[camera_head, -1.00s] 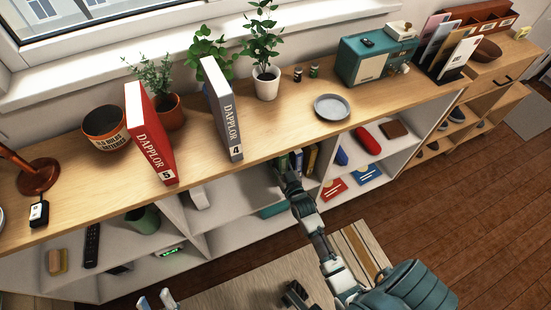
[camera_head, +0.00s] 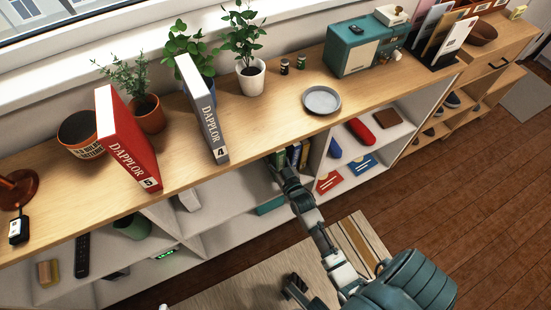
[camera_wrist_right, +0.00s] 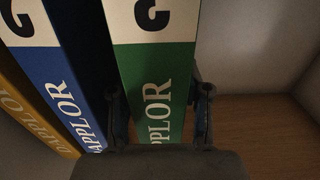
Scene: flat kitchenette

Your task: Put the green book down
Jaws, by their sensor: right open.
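The green book (camera_wrist_right: 155,75) stands upright in the shelf compartment, at the right end of a row of books. It also shows small and partly hidden in the head view (camera_head: 279,158). My right gripper (camera_wrist_right: 158,97) is open, with one finger on each side of the green book's spine; the book is between the fingers. In the head view my right gripper (camera_head: 277,168) reaches into the compartment under the countertop. Of my left gripper only a small pale tip (camera_head: 164,307) shows at the bottom edge, so its state is unclear.
A blue book (camera_wrist_right: 62,75) and a yellow book (camera_wrist_right: 22,105) stand left of the green one. The compartment floor (camera_wrist_right: 265,130) to its right is bare. On the countertop (camera_head: 265,122) above stand a red book (camera_head: 125,140), a grey book (camera_head: 203,110), plants and a grey plate (camera_head: 321,100).

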